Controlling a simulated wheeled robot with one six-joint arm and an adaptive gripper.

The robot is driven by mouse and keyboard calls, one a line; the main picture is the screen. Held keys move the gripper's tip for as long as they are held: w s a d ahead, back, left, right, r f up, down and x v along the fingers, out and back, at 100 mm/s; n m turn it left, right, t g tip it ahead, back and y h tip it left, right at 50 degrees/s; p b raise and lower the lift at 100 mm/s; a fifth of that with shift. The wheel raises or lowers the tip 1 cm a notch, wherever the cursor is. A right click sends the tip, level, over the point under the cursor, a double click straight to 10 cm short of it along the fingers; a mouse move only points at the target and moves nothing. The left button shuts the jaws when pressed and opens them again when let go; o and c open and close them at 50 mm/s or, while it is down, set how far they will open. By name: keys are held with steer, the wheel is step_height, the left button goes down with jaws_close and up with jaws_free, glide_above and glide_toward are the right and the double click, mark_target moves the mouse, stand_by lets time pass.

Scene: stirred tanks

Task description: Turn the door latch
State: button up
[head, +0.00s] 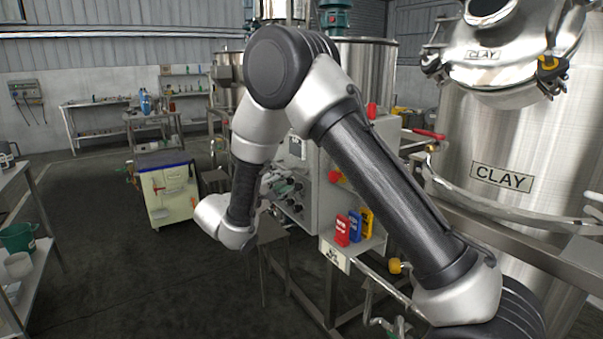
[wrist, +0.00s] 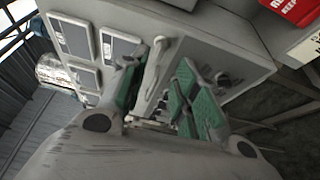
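A light-grey cabinet (head: 318,195) stands in the middle of the head view, partly hidden behind my arm. Its face fills the upper part of the wrist view. On that face a slim pale-grey lever (wrist: 153,75), which looks like the door latch, shows with a rounded upper end. My gripper (wrist: 158,100) has green-padded fingers spread apart, one on each side of the lever in the picture. Whether either finger touches it I cannot tell. The lever's lower end is hidden near the fingers. In the head view my gripper (head: 287,190) is small in front of the cabinet.
A large steel CLAY tank (head: 480,130) and a metal rail stand at the right. A small cream cart (head: 168,195) stands at the left. Floor is open at front left.

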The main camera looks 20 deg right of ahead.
mark_target(302, 172)
steer(key=x, duration=0.8)
steer(key=shift+m, duration=0.3)
steer(key=shift+s+d, duration=0.1)
steer(key=shift+c, duration=0.4)
jaws_close()
